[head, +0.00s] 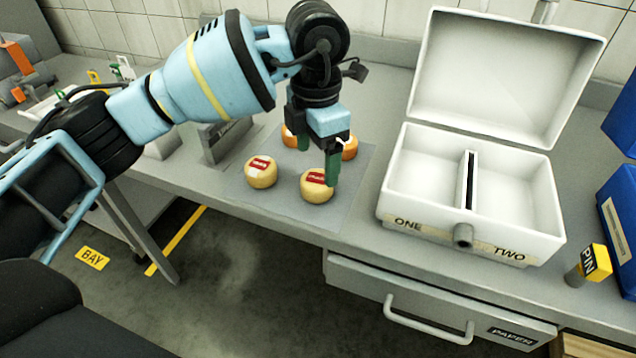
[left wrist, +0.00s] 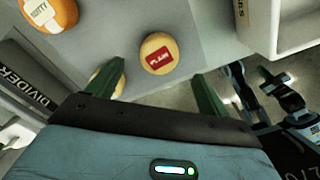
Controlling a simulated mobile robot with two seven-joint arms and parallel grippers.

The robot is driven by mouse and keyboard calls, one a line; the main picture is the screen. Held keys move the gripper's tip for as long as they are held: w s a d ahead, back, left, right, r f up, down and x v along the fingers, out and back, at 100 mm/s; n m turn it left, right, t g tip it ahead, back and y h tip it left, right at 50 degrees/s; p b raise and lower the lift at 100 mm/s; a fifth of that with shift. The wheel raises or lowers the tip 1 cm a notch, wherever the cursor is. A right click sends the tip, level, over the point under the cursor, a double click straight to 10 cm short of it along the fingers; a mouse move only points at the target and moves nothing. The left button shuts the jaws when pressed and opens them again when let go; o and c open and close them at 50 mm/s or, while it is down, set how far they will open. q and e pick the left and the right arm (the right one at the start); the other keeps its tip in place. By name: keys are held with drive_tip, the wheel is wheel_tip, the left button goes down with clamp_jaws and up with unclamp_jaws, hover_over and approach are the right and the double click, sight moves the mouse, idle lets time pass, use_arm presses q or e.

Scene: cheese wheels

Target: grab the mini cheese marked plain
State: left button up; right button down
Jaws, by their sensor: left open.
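The plain mini cheese (head: 316,188) is a pale yellow wheel with a red label, at the front right of a grey mat (head: 290,212). In the left wrist view its label reads PLAIN (left wrist: 160,53). In the left wrist view the cheese shows beyond the gap between the open fingers (left wrist: 162,90). Nothing is held.
Another pale cheese with a red label (head: 261,173) sits to the left. Two orange cheeses (head: 349,149) are behind, partly hidden; one reads NUTTY (left wrist: 50,14). An open white two-compartment box (head: 430,215) stands right. A grey divider (head: 222,147) stands back left.

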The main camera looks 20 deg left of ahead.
sight(318, 178)
use_arm(q)
drive_tip(key=shift+w+f, duration=0.15)
drive_tip(key=shift+f, duration=2.85)
drive_tip(key=c, duration=1.1)
drive_tip(key=shift+r, duration=0.1)
drive_tip(key=shift+r, duration=0.45)
drive_tip(key=shift+s+d+r, duration=0.2)
drive_tip(key=shift+d+r, duration=0.05)
drive_tip(key=shift+r, duration=0.4)
drive_tip(key=shift+s+d+r, duration=0.2)
drive_tip(key=shift+r, duration=0.4)
drive_tip(key=s+d, duration=0.3)
drive_tip(key=s+d+r, duration=0.1)
drive_tip(key=s+d, duration=0.2)
drive_tip(key=s, duration=0.1)
drive_tip(key=s+d, duration=0.4)
drive_tip(key=shift+r+b, duration=0.2)
drive_tip(key=shift+b, duration=0.2)
